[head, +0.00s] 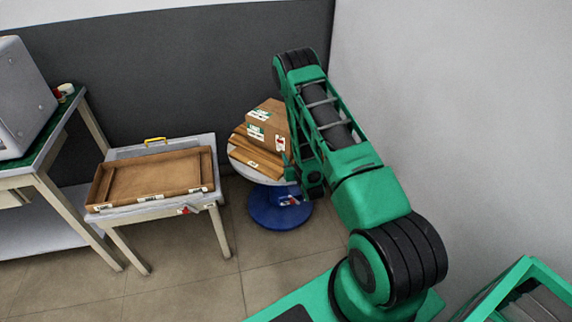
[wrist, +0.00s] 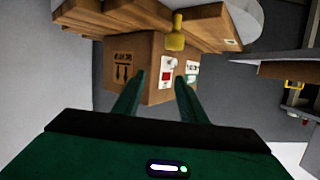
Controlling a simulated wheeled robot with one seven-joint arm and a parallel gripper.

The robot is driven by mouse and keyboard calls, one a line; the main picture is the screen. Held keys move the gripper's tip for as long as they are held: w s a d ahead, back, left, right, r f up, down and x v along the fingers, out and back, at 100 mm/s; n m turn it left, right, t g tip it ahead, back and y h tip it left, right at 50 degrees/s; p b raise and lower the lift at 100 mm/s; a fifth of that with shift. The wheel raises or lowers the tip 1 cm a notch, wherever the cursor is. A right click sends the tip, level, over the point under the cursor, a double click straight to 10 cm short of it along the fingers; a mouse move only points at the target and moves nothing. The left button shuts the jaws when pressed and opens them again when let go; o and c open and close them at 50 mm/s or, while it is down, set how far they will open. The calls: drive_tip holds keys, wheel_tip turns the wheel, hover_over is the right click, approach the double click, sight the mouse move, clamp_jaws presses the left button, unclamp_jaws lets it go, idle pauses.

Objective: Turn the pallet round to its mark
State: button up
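A wooden pallet (head: 256,160) lies on a round turntable with a pale top (head: 236,162) and a blue base (head: 279,215). A cardboard box (head: 268,122) with labels sits on the pallet. The wrist view is upside down: the pallet (wrist: 205,30) is at the top and the box (wrist: 140,55) hangs below it. A yellow piece (wrist: 175,35) shows at the pallet's edge. My gripper (wrist: 160,76) is open; its two green fingers are apart, pointing at the box, with nothing clearly held. In the head view my arm hides the pallet's right side. I cannot make out the mark.
A small table (head: 218,185) left of the turntable holds a shallow wooden tray (head: 150,178). A green-topped bench (head: 48,143) with a grey machine (head: 22,95) stands farther left. A dark wall is behind, and a pale wall (head: 450,100) is close on the right. Floor (head: 190,275) in front is clear.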

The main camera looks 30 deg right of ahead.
drive_tip(key=s+f+t, duration=0.1)
drive_tip(key=f, duration=0.1)
drive_tip(key=s+a+f+t, duration=0.1)
drive_tip(key=s+f, duration=0.1)
drive_tip(key=s+a+f+n, duration=0.1)
drive_tip(key=s+f, duration=0.1)
drive_tip(key=shift+t, duration=0.4)
drive_tip(key=shift+s+a+f, duration=0.2)
drive_tip(key=shift+s+a, duration=0.05)
drive_tip(key=shift+s, duration=0.15)
drive_tip(key=x, duration=1)
drive_tip(key=shift+w+a+r, duration=0.1)
drive_tip(key=shift+w+r, duration=0.05)
drive_tip(key=shift+w, duration=0.2)
drive_tip(key=shift+c, duration=0.3)
